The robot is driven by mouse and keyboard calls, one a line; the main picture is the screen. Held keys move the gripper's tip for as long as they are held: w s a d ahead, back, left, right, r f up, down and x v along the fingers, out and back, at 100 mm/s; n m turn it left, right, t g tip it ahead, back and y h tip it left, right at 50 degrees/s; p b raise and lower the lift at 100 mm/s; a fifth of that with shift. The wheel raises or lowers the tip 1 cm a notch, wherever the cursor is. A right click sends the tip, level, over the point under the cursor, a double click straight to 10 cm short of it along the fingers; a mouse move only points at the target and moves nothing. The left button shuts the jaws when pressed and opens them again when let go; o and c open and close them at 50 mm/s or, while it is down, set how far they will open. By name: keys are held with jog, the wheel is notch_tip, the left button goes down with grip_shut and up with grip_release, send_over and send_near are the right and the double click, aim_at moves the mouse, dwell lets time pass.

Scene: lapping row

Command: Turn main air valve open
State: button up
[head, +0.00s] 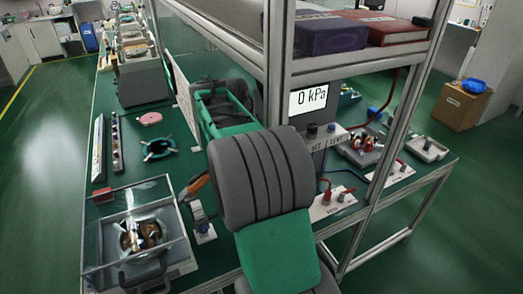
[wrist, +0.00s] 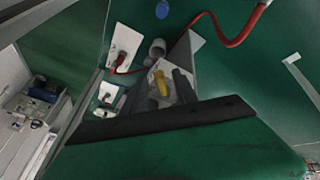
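In the wrist view a small yellow handle (wrist: 161,83), which looks like the main air valve's lever, sits in front of a pale block. My gripper (wrist: 165,88) points at it, with one dark finger on each side of the yellow part. The fingers look apart, with some gap around the handle; I cannot tell whether either touches it. In the head view my grey and green arm covers this spot, and neither the yellow handle nor my fingertips can be made out.
A display reading 0 kPa (head: 308,99) stands behind the arm. A red hose (wrist: 236,40) runs near the valve, and white plates (wrist: 124,46) with fittings lie beside it. A shelf post (head: 277,70) is close to my arm. A clear-covered lapping machine (head: 137,243) stands at front left.

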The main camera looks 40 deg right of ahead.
jog(key=shift+c, duration=0.2)
grip_shut()
jog(key=shift+w+r+p, duration=0.1)
jog(key=shift+p, duration=0.2)
jog(key=shift+w+m+g+y+p, duration=0.2)
jog(key=shift+w+m+g+p, duration=0.45)
jog(key=shift+m+p, duration=1)
jog(key=shift+w+m+g+y+p, duration=0.2)
jog(key=shift+w+m+g+p, duration=0.45)
jog(key=shift+m+p, duration=1)
jog(key=shift+w+m+g+y+p, duration=0.3)
jog(key=shift+w+m+p, duration=0.6)
jog(key=shift+p, duration=1.35)
jog(key=shift+s, duration=0.1)
